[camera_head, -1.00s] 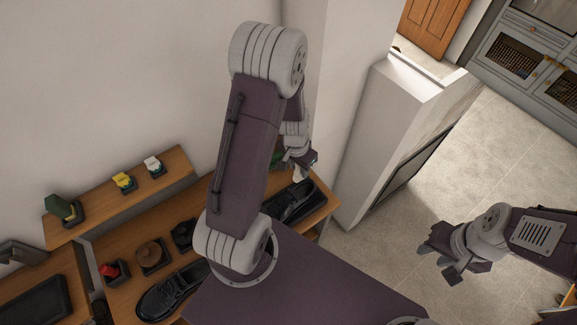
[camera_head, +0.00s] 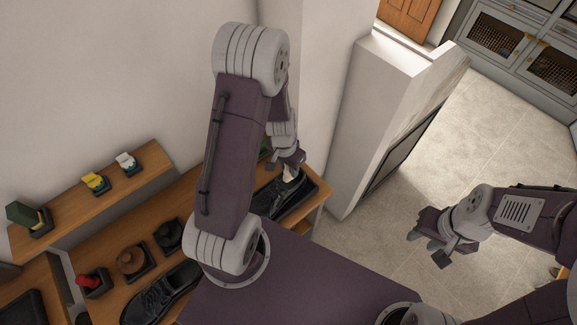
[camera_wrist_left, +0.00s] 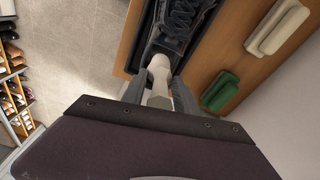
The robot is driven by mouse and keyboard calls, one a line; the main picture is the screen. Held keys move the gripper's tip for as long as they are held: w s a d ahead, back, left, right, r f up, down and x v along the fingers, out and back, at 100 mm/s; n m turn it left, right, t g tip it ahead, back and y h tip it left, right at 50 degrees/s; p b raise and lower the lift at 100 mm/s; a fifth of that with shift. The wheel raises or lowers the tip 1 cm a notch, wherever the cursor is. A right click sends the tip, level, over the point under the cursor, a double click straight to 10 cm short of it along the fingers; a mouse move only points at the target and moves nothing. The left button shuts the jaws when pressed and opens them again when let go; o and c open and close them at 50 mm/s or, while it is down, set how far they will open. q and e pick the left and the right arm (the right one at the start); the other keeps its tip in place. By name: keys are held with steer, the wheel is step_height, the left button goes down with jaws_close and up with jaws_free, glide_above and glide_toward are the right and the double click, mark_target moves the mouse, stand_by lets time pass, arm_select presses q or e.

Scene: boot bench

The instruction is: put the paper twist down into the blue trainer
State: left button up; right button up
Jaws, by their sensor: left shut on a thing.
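My left gripper (camera_head: 290,166) is shut on the pale paper twist (camera_wrist_left: 158,70). In the left wrist view the twist sits between the two fingers, with its rounded end toward the opening of a dark laced shoe (camera_wrist_left: 178,28). In the head view this shoe (camera_head: 272,200) lies in a black tray at the right end of the wooden bench, and looks nearly black. The gripper is just above its opening; I cannot tell whether the twist touches it. My right gripper (camera_head: 432,243) is open and empty, over the floor.
A second black shoe (camera_head: 160,295) lies at the bench's near left. Brushes and tins stand on the bench and raised shelf (camera_head: 95,205). A green block (camera_wrist_left: 220,92) and a pale block (camera_wrist_left: 278,27) lie beside the shoe tray. A white partition (camera_head: 385,110) stands right of the bench.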

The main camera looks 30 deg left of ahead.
arm_select(q)
steer(key=shift+s+r, duration=0.1)
stand_by(0.5)
steer(key=shift+f+b, duration=2.45)
steer(key=shift+b, duration=0.15)
steer(key=o, duration=1.3)
steer(key=shift+r, duration=0.1)
